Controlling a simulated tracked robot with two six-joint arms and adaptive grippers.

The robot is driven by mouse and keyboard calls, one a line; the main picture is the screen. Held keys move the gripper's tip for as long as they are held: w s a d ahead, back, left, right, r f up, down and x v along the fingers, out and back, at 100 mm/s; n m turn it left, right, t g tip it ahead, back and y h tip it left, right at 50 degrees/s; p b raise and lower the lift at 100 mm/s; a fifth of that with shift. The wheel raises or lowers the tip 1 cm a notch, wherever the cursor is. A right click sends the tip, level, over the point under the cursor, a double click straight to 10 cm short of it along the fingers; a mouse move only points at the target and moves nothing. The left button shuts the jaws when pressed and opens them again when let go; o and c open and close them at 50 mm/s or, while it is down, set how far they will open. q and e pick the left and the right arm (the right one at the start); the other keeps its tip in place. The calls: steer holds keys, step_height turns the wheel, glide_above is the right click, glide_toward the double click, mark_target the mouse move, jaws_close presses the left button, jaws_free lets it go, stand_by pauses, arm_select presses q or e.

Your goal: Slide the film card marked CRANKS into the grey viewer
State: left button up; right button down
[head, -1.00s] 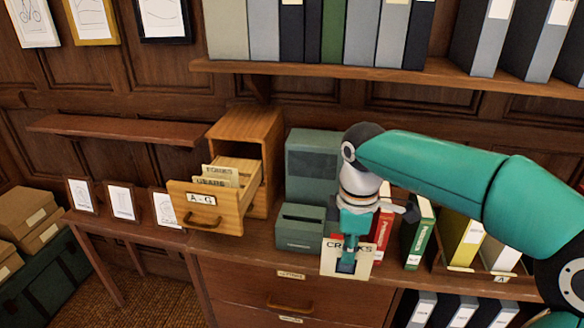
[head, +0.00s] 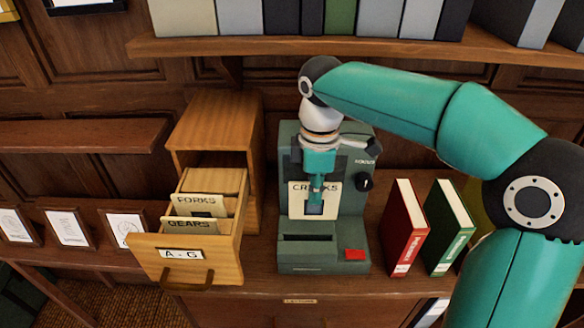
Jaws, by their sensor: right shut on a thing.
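The film card marked CRANKS (head: 299,204) is cream with a dark window low in its middle. My right gripper (head: 315,195) is shut on it and holds it upright in front of the viewer's upper part. The grey-green viewer (head: 301,258) stands on the cabinet top. It has a dark slot (head: 308,238) in its lower front, a red button (head: 355,254) and a black knob (head: 364,183). The card appears above the slot, and I cannot tell its distance from the viewer. Most of the viewer's screen is hidden behind my gripper and the card. My left gripper is out of view.
An open wooden drawer marked A-G (head: 182,254) with FORKS and GEARS cards juts out left of the viewer. A red book (head: 404,228) and a green book (head: 450,228) stand to its right. A shelf of binders (head: 300,46) is above.

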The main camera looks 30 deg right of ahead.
mark_target(310, 208)
steer(key=f+b, duration=0.4)
steer(key=w+f+b, duration=0.1)
steer(key=f, duration=0.1)
steer(key=shift+a+b, duration=0.15)
steer(key=shift+b, duration=0.25)
arm_select(q)
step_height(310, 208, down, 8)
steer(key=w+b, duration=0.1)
steer(key=b, duration=0.1)
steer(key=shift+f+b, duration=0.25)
steer(key=shift+b, duration=0.15)
arm_select(e)
steer(key=shift+f, duration=2.1)
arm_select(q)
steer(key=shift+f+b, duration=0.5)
arm_select(e)
steer(key=shift+w+f, duration=0.1)
steer(key=shift+f, duration=0.65)
steer(key=c, duration=1.2)
jaws_free()
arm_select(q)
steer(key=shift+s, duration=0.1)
arm_select(e)
step_height(310, 208, up, 12)
